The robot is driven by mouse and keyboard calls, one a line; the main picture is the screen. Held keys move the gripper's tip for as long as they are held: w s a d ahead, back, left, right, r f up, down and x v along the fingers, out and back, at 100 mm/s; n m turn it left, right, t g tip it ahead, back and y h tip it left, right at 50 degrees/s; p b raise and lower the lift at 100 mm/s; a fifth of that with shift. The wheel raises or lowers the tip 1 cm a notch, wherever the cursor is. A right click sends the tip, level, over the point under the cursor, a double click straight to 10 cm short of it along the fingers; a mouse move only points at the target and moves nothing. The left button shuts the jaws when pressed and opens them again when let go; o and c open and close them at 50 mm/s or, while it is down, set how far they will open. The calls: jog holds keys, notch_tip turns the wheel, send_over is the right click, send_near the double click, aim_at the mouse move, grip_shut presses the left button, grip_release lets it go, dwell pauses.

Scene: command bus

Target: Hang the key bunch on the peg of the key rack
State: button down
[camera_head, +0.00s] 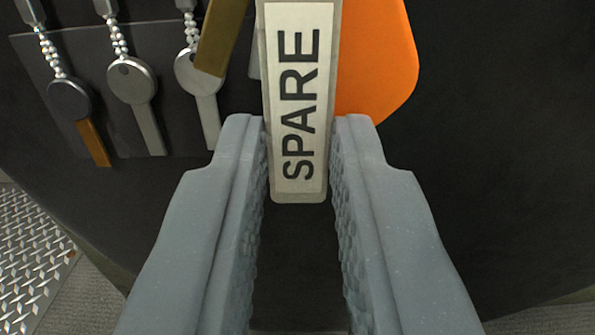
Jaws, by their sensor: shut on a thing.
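My gripper (299,125) comes up from the bottom of the view. Its two grey fingers are shut on a tag marked SPARE (298,110), gripping its lower part. The tag runs up out of the top edge. An orange piece (380,60) shows behind the tag to the right, and a brass-coloured piece (218,38) shows to its left; I cannot tell whether they belong to the same bunch. Several keys hang on bead chains at the upper left, including a silver key (135,85), on a dark panel (75,45) that looks like the key rack. The peg is not visible.
A dark surface (490,170) fills the right and middle behind my gripper. A metal tread plate (30,260) lies at the lower left beside grey carpet (90,295). The hanging keys are close to the left of my gripper; the right side looks clear.

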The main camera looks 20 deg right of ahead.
aim_at(298, 157)
jog(key=shift+x, duration=1.6)
dwell(2.0)
jog(key=shift+f, duration=0.2)
jog(key=c, duration=1.3)
grip_release()
jog(key=shift+p+v, duration=1.2)
jog(key=shift+v, duration=0.3)
jog(key=shift+p+v, duration=0.8)
jog(key=shift+v, duration=0.3)
jog(key=shift+p+v, duration=0.35)
jog(key=shift+v, duration=1.9)
